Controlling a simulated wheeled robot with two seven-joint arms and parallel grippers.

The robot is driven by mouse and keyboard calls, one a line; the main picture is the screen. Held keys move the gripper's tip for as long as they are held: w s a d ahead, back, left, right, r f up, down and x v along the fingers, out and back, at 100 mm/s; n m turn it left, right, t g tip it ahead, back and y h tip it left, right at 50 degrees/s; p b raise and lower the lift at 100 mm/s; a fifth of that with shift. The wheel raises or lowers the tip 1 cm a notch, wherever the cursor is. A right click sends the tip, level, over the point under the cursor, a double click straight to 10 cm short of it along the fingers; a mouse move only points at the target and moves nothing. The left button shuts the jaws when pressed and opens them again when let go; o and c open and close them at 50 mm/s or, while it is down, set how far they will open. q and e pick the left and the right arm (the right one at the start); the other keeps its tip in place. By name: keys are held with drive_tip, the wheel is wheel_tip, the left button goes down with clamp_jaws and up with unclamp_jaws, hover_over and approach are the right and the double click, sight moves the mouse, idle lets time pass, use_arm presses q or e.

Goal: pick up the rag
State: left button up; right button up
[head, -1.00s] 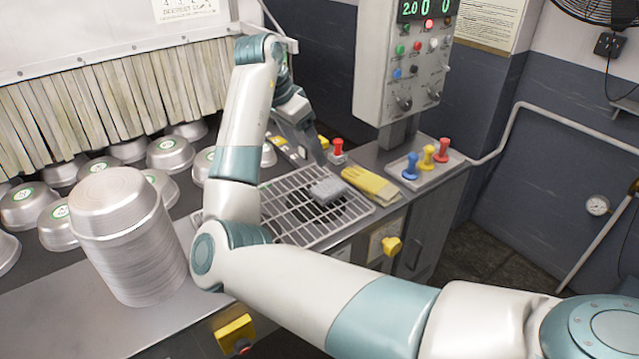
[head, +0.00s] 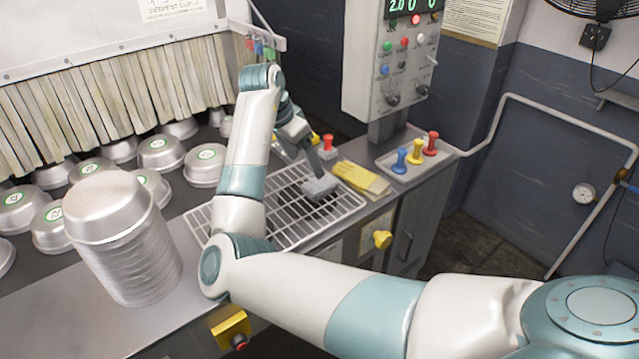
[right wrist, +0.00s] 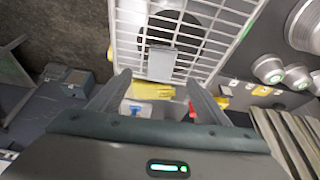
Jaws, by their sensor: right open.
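The rag (head: 318,188) is a small folded grey cloth lying on the white wire rack (head: 283,236). In the right wrist view the rag (right wrist: 160,63) lies flat on the rack bars, just beyond and roughly between my two fingertips. My right gripper (head: 309,172) is open and empty, pointing down close to the rag in the head view. Its fingers (right wrist: 158,78) stand apart on either side in the right wrist view. I cannot tell whether they touch the rag. My left gripper is not in view.
Yellow gloves (head: 362,178) lie beside the rack. A tray with blue, yellow and red handles (head: 416,150) stands behind them under a control box (head: 392,60). A tall stack of pans (head: 122,240) stands at left, with several loose pans before the strip curtain.

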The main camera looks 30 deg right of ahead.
sight(319, 184)
drive_tip(key=p+x, duration=0.1)
drive_tip(key=x, duration=0.4)
drive_tip(key=shift+d+f, duration=0.15)
drive_tip(key=shift+f, duration=0.25)
drive_tip(key=shift+p, duration=0.35)
drive_tip(key=shift+w+d+f+p, duration=0.15)
drive_tip(key=shift+d+f+p, duration=0.25)
drive_tip(key=shift+p, duration=0.15)
drive_tip(key=p+x, duration=0.1)
drive_tip(key=x, duration=0.2)
drive_tip(key=shift+w+d+r+p, duration=0.1)
drive_tip(key=shift+d+p, duration=0.1)
drive_tip(key=shift+p, duration=0.1)
drive_tip(key=shift+d+f, duration=0.15)
drive_tip(key=shift+f, duration=0.4)
